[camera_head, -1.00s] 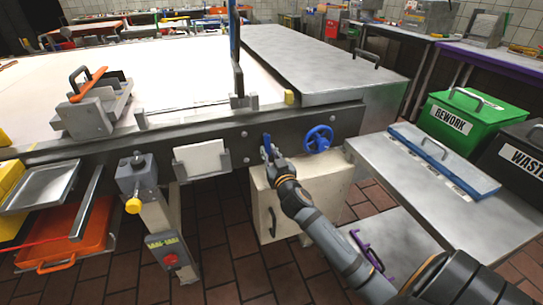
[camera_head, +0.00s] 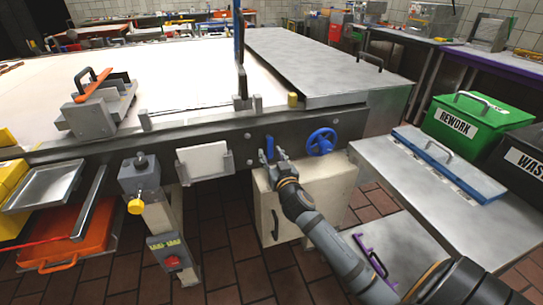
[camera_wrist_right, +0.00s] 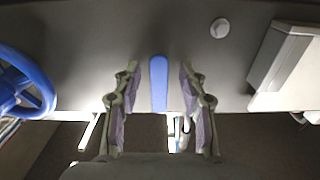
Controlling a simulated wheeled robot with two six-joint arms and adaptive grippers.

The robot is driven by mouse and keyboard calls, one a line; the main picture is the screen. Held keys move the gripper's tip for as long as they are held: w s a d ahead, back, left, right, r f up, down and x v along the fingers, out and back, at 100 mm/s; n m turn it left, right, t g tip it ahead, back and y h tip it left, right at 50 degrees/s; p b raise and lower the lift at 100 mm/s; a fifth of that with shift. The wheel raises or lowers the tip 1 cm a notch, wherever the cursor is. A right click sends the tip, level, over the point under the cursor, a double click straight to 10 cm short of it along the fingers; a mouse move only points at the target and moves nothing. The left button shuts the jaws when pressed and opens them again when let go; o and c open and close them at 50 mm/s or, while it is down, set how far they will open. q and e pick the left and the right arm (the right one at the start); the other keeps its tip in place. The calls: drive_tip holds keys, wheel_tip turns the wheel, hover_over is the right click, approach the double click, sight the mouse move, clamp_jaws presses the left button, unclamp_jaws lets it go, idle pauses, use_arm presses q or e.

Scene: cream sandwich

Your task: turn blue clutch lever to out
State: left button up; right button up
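The blue clutch lever (camera_head: 269,147) is a short blue bar on the dark front rail of the machine, left of the blue handwheel (camera_head: 321,141). It stands upright in the head view. My right gripper (camera_head: 276,158) is at the lever. In the right wrist view the lever (camera_wrist_right: 158,83) lies between the two fingers of my right gripper (camera_wrist_right: 158,95), with a visible gap on both sides. The gripper is open there. The handwheel also shows at the left edge of the wrist view (camera_wrist_right: 22,84). My left gripper is not in view.
A white card plate (camera_head: 203,162) is on the rail to the left, with a grey box with a yellow knob (camera_head: 136,206) beyond it. A cream cabinet (camera_head: 318,189) stands below the lever. A green REWORK bin (camera_head: 473,122) is at the right.

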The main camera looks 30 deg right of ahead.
drive_tip(key=v, duration=1.2)
drive_tip(key=shift+d+f, duration=0.1)
